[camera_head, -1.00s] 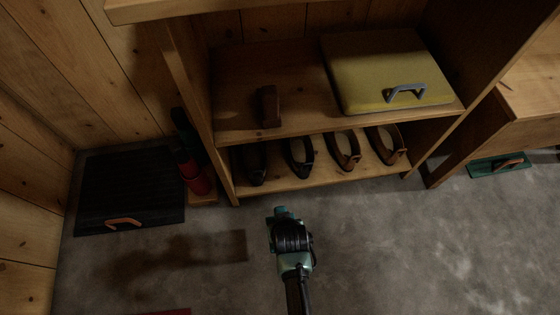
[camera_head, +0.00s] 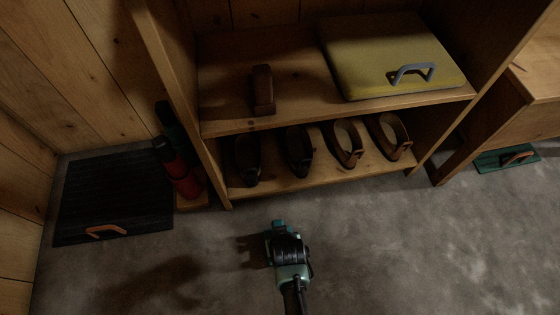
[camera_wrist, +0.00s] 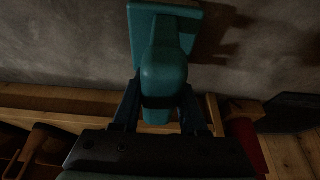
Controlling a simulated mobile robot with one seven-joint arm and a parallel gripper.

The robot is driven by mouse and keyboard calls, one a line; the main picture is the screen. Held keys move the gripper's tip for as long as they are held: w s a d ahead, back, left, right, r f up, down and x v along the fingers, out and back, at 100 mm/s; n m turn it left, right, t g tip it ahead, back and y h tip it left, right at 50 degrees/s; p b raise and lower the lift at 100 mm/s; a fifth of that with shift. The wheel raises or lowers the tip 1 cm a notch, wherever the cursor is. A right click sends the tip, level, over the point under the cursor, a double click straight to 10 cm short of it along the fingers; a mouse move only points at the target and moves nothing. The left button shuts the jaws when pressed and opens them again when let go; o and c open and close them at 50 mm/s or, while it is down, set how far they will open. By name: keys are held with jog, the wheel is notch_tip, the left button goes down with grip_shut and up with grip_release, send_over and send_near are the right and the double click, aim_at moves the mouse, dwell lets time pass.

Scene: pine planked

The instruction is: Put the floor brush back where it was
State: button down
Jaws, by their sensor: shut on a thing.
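A teal floor brush (camera_wrist: 163,72) with a rounded handle and a flat rectangular head is held in my gripper (camera_wrist: 160,113) in the wrist view. The fingers are shut on either side of its handle. In the head view my gripper (camera_head: 280,238) is over the grey floor in front of the shelf unit, with a small teal part of the brush (camera_head: 278,225) showing at its tip. The rest of the brush is hidden by my gripper there.
A green flat object (camera_head: 490,163) lies under the bench (camera_head: 525,105). Floor between is clear.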

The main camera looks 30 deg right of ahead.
jog(key=shift+f, duration=0.15)
jog(key=shift+c, duration=2.2)
grip_release()
jog(key=shift+s+r+p, duration=0.1)
jog(key=shift+r+p, duration=0.2)
jog(key=shift+r, duration=0.25)
jog(key=p+v, duration=0.8)
jog(key=v, duration=0.3)
jog(key=shift+s+a, duration=0.1)
jog(key=shift+s+r, duration=0.1)
jog(key=shift+r, duration=0.05)
